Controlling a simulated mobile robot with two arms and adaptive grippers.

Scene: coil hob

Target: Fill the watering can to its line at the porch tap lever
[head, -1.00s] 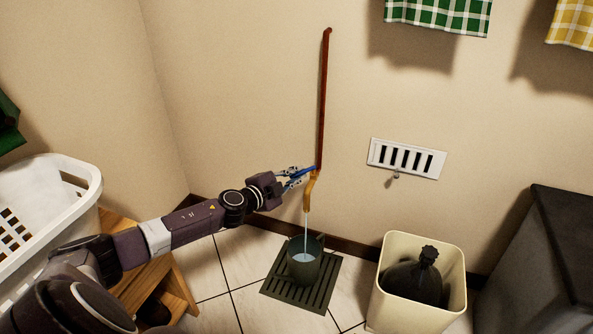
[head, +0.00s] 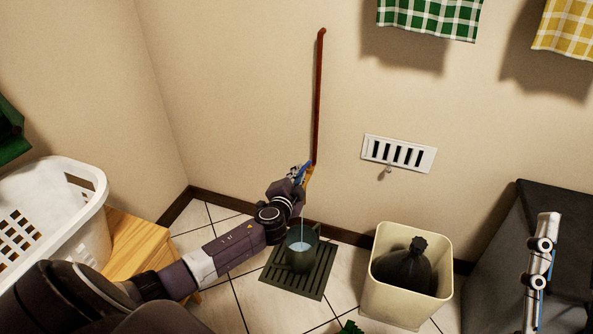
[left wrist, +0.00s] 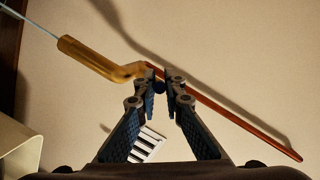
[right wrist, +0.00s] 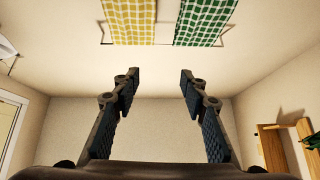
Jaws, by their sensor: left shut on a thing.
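The tap has a brass spout (left wrist: 95,60) at the foot of a red-brown pipe (head: 317,95) on the wall. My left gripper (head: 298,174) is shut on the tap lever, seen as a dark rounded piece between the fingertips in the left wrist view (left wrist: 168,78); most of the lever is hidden. A thin water stream runs from the spout into the dark watering can (head: 301,260). The can stands upright on a slotted drain grate (head: 312,284), with pale water inside. Its line cannot be made out. My right gripper (right wrist: 160,82) is open and empty.
A cream bin (head: 391,300) with a dark bag stands right of the grate. A white laundry basket (head: 75,215) rests on a wooden stand (head: 135,240) at left. A wall vent (head: 398,153) is right of the pipe. A dark cabinet (head: 495,260) stands far right.

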